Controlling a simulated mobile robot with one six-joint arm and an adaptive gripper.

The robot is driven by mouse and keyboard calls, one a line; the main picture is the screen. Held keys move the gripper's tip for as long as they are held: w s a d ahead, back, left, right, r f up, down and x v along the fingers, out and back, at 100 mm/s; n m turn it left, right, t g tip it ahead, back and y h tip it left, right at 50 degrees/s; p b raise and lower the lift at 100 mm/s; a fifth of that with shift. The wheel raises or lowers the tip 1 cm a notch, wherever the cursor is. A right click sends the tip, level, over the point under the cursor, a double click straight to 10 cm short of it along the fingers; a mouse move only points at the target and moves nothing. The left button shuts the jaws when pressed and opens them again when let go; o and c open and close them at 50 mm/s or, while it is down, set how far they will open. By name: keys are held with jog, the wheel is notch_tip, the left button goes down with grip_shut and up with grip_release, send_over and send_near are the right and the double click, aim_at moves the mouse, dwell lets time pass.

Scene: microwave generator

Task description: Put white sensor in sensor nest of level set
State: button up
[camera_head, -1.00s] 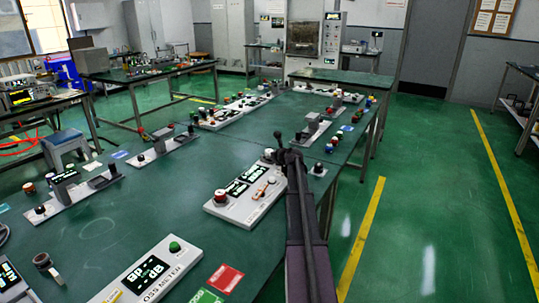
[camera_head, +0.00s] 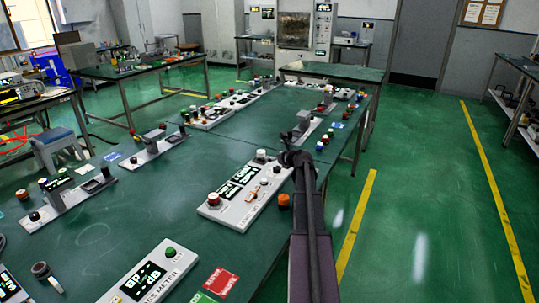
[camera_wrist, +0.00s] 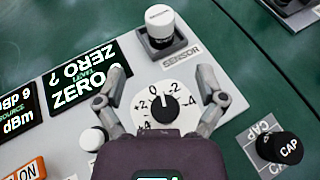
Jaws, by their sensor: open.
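The white sensor (camera_wrist: 159,18), a white-topped cylinder with a black lower part, stands upright in the square nest labelled SENSOR (camera_wrist: 181,50) at the panel's far corner. It also shows in the head view (camera_head: 261,155). The panel (camera_head: 222,208) has lit displays and a red-orange button; I cannot read its name. My gripper (camera_wrist: 163,75) is open and empty. In the wrist view its fingers lie either side of a black dial (camera_wrist: 163,105), nearer to me than the sensor. In the head view my gripper (camera_head: 295,157) is right of the sensor.
A black CAP cylinder (camera_wrist: 284,149) stands right of the panel in the wrist view. An orange cylinder (camera_head: 284,201) stands near the table edge. Another display panel (camera_head: 142,280) lies in front. Bare green table (camera_head: 135,208) lies to the left.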

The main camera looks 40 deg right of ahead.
jog(key=shift+s+r, duration=0.3)
jog(key=shift+s, duration=0.25)
dwell(1.9)
